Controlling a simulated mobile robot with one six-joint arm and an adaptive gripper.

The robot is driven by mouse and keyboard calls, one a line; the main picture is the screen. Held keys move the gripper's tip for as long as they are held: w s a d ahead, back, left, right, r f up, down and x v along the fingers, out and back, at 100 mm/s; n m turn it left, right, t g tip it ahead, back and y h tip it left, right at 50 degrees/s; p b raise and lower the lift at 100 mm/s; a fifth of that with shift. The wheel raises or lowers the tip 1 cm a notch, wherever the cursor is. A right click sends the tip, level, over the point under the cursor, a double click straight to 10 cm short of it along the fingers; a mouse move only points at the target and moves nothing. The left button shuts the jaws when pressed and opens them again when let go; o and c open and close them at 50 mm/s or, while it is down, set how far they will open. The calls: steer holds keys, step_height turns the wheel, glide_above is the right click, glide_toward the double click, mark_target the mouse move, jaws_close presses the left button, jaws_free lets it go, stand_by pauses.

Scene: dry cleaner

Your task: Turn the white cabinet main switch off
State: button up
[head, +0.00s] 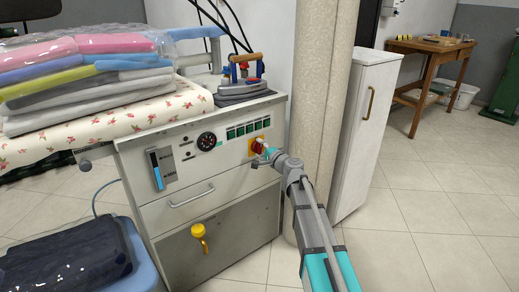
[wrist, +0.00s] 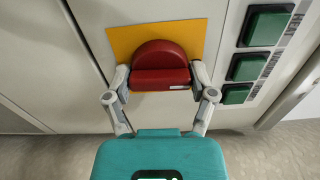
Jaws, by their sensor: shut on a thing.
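The white cabinet (head: 215,180) stands in the middle of the head view, with a control panel along its upper front. Its main switch is a red knob (wrist: 160,65) on a yellow plate (wrist: 122,40); in the head view the yellow plate (head: 251,147) shows at the panel's right end, with the knob partly hidden by my gripper. My gripper (wrist: 163,84) is shut on the red knob, one finger on each side of its grip bar. The grip bar lies across the wrist picture, with a small white mark at its right end.
Green push buttons (wrist: 267,25) sit right of the knob, close to my right finger. A round gauge (head: 207,141) and a drawer handle (head: 192,196) are on the cabinet. An iron (head: 244,85) rests on top.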

steer(key=shift+n, duration=0.4)
steer(key=o, duration=1)
steer(key=shift+o, duration=0.2)
steer(key=v, duration=1.2)
